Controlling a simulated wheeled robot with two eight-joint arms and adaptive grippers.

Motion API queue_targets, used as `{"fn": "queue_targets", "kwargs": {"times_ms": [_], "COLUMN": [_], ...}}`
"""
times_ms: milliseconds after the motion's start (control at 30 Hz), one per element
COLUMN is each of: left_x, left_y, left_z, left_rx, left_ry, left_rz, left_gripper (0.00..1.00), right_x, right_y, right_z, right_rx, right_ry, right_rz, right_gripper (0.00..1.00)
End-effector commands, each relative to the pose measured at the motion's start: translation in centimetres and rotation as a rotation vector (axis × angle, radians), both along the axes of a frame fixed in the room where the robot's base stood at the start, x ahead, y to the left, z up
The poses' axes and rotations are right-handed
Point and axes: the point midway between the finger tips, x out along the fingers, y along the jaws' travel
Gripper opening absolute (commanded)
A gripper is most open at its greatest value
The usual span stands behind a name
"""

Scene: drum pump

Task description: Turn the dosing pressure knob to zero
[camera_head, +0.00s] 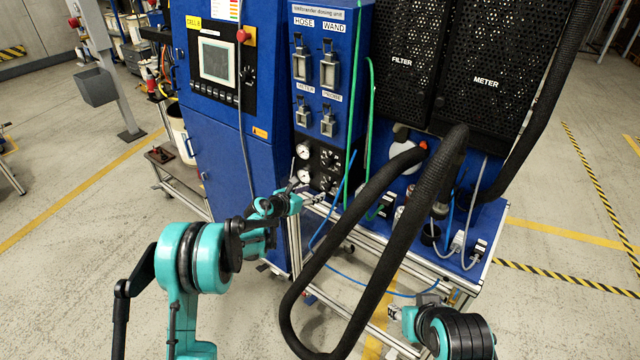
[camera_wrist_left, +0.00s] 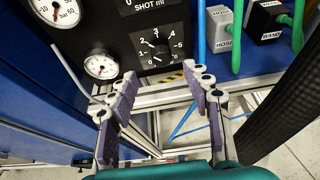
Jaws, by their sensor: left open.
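The black dosing panel (camera_head: 318,166) is on the lower front of the blue dosing unit, with gauges on the left and knobs on the right. In the head view the left gripper (camera_head: 312,197) is close to the panel's bottom. My right gripper (camera_head: 398,313) is small at the lower right.
A thick black hose (camera_head: 375,195) loops in front of the cart, right of my left gripper. Blue and green lines hang beside the panel. HOSE and WAND connectors (camera_wrist_left: 225,32) are right of the dial. A metal frame rail (camera_wrist_left: 165,97) runs below the panel.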

Motion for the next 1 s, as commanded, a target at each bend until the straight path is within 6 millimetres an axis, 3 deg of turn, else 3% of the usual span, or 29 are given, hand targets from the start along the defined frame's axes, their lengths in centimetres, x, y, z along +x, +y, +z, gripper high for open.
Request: {"fn": "queue_targets", "kwargs": {"times_ms": [433, 833, 1000], "left_x": [4.9, 5.6, 5.6], "left_y": [-3.5, -4.1, -4.1], "left_z": [-2.7, -2.8, -2.8], "left_rx": [-0.001, -0.002, -0.003], "left_ry": [0.0, 0.0, 0.0], "left_rz": [0.0, 0.002, 0.002], "left_gripper": [0.5, 0.5, 0.05], "right_x": [0.0, 0.0, 0.0], "right_y": [0.0, 0.0, 0.0], "right_z": [-2.3, -2.4, -2.4], "right_rx": [0.0, 0.0, 0.0], "right_ry": [0.0, 0.0, 0.0], "right_rz": [0.0, 0.0, 0.0], "right_gripper": [0.4, 0.4, 0.4]}}
